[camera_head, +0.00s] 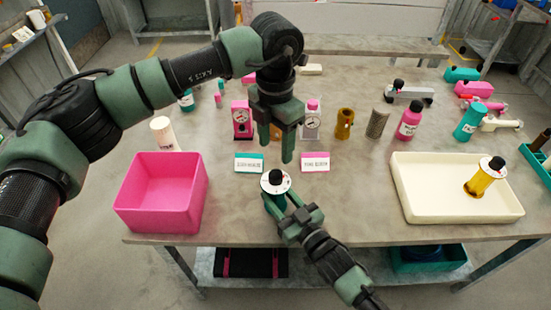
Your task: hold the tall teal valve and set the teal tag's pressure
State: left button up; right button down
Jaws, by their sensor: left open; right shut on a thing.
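The teal valve (276,182) stands upright near the table's front edge, with a white dial and a black knob on top. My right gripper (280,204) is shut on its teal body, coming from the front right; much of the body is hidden. My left gripper (277,153) is open and points down, its fingertips just above and behind the knob in the picture, apart from it. The teal tag (249,163) stands behind the valve to the left, and a pink tag (315,162) stands to the right. Their print is too small to read.
A pink bin (160,210) is at the left and a cream tray (415,207) with a yellow valve (485,178) at the right. Gauges, bottles and cylinders line the back, including a pink gauge (242,120) and a brown cylinder (345,124). Bare table lies between valve and tray.

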pick_arm(q)
notch_tip(320, 180, up, 2)
jog(key=shift+r, duration=0.2)
pick_arm(e)
jog(key=c, duration=0.7)
grip_release()
